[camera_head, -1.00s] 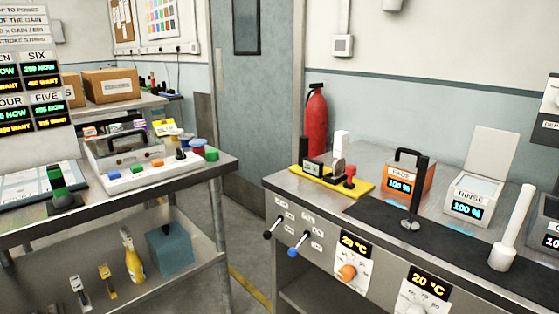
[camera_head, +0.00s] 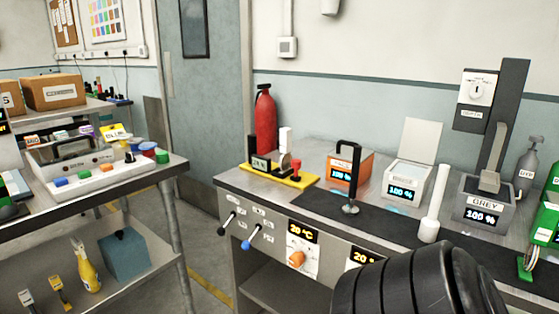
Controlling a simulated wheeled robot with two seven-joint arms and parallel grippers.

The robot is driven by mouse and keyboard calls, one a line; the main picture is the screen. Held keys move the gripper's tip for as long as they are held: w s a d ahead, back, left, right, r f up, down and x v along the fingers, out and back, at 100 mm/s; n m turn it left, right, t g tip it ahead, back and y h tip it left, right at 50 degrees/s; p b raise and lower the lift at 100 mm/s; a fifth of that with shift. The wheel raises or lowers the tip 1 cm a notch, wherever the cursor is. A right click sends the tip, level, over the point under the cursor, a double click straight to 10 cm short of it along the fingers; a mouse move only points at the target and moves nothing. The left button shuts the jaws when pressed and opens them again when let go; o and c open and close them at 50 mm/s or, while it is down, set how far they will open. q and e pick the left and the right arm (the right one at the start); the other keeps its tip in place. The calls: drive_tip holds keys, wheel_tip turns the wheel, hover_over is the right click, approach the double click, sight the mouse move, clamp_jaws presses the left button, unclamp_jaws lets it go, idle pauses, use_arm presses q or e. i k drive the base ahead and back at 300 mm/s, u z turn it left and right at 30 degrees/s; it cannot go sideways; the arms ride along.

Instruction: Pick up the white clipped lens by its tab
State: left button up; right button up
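I cannot make out a white clipped lens with a tab for certain. A yellow-based fixture (camera_head: 281,178) stands on the steel counter (camera_head: 229,181), with a small display, a red knob (camera_head: 296,166) and a white upright block (camera_head: 285,140). Whether that block is the lens, I cannot tell. Neither gripper is in view. A black ribbed part, probably one of my arm links, fills the bottom right and hides part of the counter front.
On the counter stand an orange bath (camera_head: 350,169), a white rinse bath (camera_head: 404,182), a white cylinder on a base (camera_head: 432,207), a grey bath (camera_head: 484,210), a bottle (camera_head: 527,166) and a green device (camera_head: 546,222). The left bench (camera_head: 108,196) holds coloured caps. A gap separates bench and counter.

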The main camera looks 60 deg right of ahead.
sight(285, 134)
drive_tip(key=k, duration=0.65)
drive_tip(key=z, duration=0.85)
